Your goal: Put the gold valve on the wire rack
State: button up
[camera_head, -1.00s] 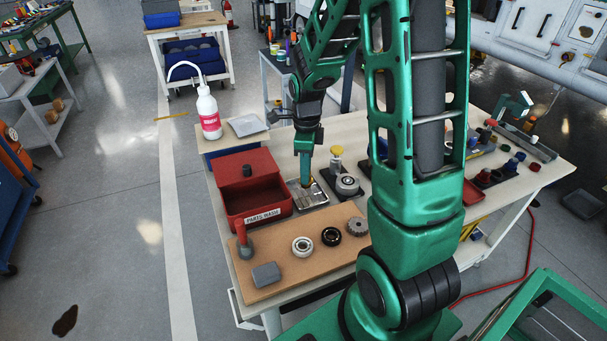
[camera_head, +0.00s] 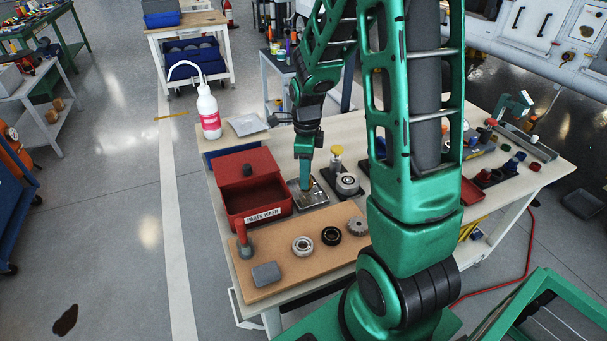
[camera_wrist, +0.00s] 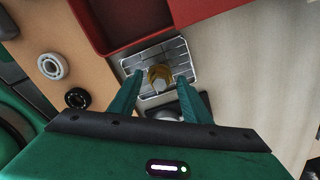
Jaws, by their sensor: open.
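The gold valve (camera_wrist: 159,75) sits on the wire rack (camera_wrist: 131,65), a small silver tray-like grid, in the wrist view. In the head view the rack (camera_head: 318,198) lies to the right of the red parts-wash bin, and the valve is mostly hidden by my gripper. My gripper (camera_wrist: 156,88) is open, with one green finger on each side of the valve and a gap to each. It also shows in the head view (camera_head: 306,187), pointing down over the rack.
The red parts-wash bin (camera_head: 241,203) stands left of the rack. A brown board (camera_head: 290,272) in front carries bearings, a gear, a grey block and a red-handled tool. A dark tray (camera_head: 330,183) with a yellow-capped item and a silver round part sits close on the right.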

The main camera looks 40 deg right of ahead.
notch_tip(320, 180, up, 11)
jog(key=s+r+n, duration=0.1)
jog(key=s+n, duration=0.9)
jog(key=s, duration=0.2)
jog(key=s+d+r+n, duration=0.1)
jog(key=s+r+n, duration=0.1)
jog(key=s+n, duration=0.7)
jog(key=s, duration=0.4)
jog(key=shift+r+n, duration=0.25)
jog(key=shift+n, duration=0.15)
jog(key=shift+d, duration=0.1)
jog(key=shift+w+f, duration=0.25)
jog(key=shift+w, duration=0.35)
